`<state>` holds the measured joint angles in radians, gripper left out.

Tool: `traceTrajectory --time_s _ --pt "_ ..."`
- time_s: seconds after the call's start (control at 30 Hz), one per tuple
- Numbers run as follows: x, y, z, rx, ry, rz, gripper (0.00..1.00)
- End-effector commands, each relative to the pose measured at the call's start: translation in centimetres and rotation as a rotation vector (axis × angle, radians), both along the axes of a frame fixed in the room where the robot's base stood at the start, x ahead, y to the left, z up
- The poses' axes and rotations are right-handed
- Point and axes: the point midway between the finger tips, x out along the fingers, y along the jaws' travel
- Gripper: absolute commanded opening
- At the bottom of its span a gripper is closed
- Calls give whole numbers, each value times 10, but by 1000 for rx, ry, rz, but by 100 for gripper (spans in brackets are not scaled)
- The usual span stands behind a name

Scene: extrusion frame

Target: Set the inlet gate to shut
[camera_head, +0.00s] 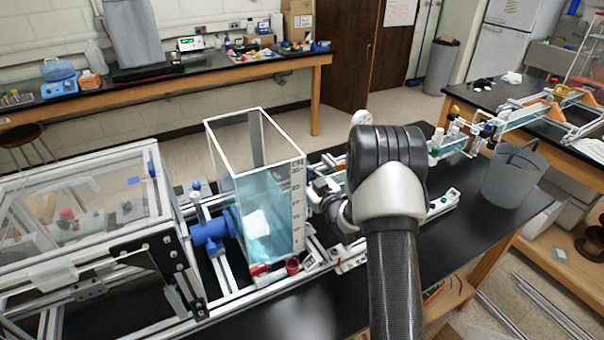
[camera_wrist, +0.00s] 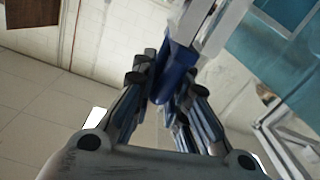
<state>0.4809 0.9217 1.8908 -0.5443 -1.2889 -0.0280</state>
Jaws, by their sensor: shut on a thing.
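In the wrist view, my gripper (camera_wrist: 166,84) is closed around a dark blue handle (camera_wrist: 177,62), with a finger on each side of it. The handle joins a pale grey bar (camera_wrist: 213,22) that runs up and to the right. I take this handle to be the inlet gate's, but no label or shut mark is readable. In the head view, my gripper (camera_head: 326,190) is at the right side of the clear water tank (camera_head: 262,205). My wrist and arm hide much of it there, and the handle cannot be made out.
A blue pipe fitting (camera_head: 212,228) joins the tank's left side. Red fittings (camera_head: 292,266) sit at its front base. A framed clear enclosure (camera_head: 85,215) stands on the left. A grey bucket (camera_head: 510,178) stands to the right on the black bench, with some clear bench top before it.

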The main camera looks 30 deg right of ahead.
Motion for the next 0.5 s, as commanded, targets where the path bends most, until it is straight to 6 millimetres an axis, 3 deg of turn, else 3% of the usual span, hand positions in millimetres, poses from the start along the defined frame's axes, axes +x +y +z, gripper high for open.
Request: traceTrajectory --time_s 0.33,0.37,0.5 --pt "-1 -2 -5 -2 7 -5 0" --pt "-1 -2 -5 -1 8 -5 16" --pt "-1 -3 -6 0 9 -6 25"
